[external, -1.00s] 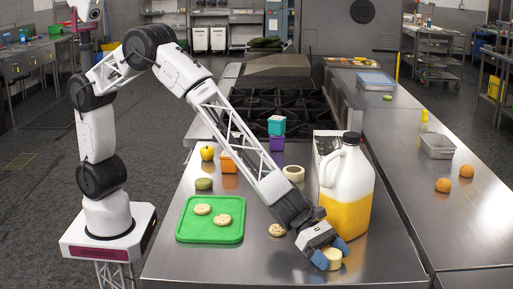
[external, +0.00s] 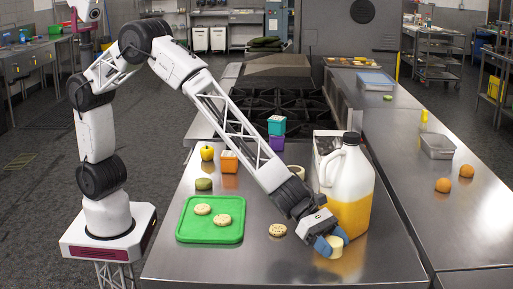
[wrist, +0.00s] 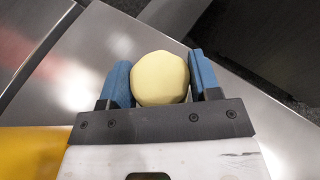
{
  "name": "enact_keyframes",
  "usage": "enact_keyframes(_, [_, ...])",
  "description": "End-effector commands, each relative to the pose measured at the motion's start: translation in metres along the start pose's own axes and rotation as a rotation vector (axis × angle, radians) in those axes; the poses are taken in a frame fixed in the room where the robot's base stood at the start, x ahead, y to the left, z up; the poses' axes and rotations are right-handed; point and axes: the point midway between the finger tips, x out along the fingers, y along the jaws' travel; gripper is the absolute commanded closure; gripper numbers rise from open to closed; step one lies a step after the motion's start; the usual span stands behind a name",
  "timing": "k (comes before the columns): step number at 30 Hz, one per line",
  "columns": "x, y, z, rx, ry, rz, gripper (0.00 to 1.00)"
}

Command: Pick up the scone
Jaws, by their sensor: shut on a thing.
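The scone (external: 337,241) appears as a pale yellow, rounded piece near the front right of the steel counter, beside the juice jug. My gripper (external: 329,246) has its blue fingers shut on it. In the wrist view the scone (wrist: 160,79) sits between the two blue fingertips of my gripper (wrist: 160,75), one on each side. It looks raised a little above the counter, but the gap below it is hard to see.
A large jug (external: 345,200) of orange liquid stands close behind my gripper. A green tray (external: 238,236) with two cookies lies to the left. A loose cookie (external: 278,230) lies between. The counter's front is clear.

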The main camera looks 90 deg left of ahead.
Motion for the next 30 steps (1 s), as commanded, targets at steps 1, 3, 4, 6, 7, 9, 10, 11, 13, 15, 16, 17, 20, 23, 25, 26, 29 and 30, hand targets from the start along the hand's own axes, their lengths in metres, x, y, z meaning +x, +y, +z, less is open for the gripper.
enact_keyframes(1, [-0.005,-0.002,-0.004,-0.001,0.002,0.0,0.67])
enact_keyframes(3, [-0.012,-0.004,-0.006,0.0,0.001,0.0,0.67])
enact_keyframes(4, [-0.015,-0.005,-0.006,0.0,0.001,0.0,0.67])
enact_keyframes(6, [-0.023,-0.008,-0.009,-0.001,0.001,0.0,0.67])
enact_keyframes(7, [-0.026,-0.009,-0.01,-0.001,0.002,0.0,0.67])
enact_keyframes(9, [-0.035,-0.012,-0.013,-0.002,0.001,0.001,0.67])
enact_keyframes(10, [-0.039,-0.013,-0.014,-0.002,0.002,0.001,0.67])
enact_keyframes(11, [-0.043,-0.015,-0.015,-0.002,0.002,0.001,0.67])
enact_keyframes(13, [-0.052,-0.018,-0.017,-0.001,0.001,0.001,0.67])
enact_keyframes(15, [-0.061,-0.021,-0.021,-0.001,0.002,0.001,0.67])
enact_keyframes(16, [-0.065,-0.022,-0.022,0.0,0.001,0.001,0.67])
enact_keyframes(17, [-0.069,-0.023,-0.022,0.0,0.001,0.001,0.67])
enact_keyframes(20, [-0.082,-0.028,-0.027,0.0,0.001,0.0,0.67])
enact_keyframes(23, [-0.095,-0.032,-0.031,-0.001,0.001,0.0,0.67])
enact_keyframes(25, [-0.104,-0.035,-0.033,-0.001,0.0,0.0,0.67])
enact_keyframes(26, [-0.107,-0.036,-0.034,-0.001,0.001,0.0,0.67])
enact_keyframes(29, [-0.118,-0.04,-0.037,-0.001,0.001,0.001,0.67])
enact_keyframes(30, [-0.121,-0.041,-0.039,-0.001,0.001,0.001,0.67])
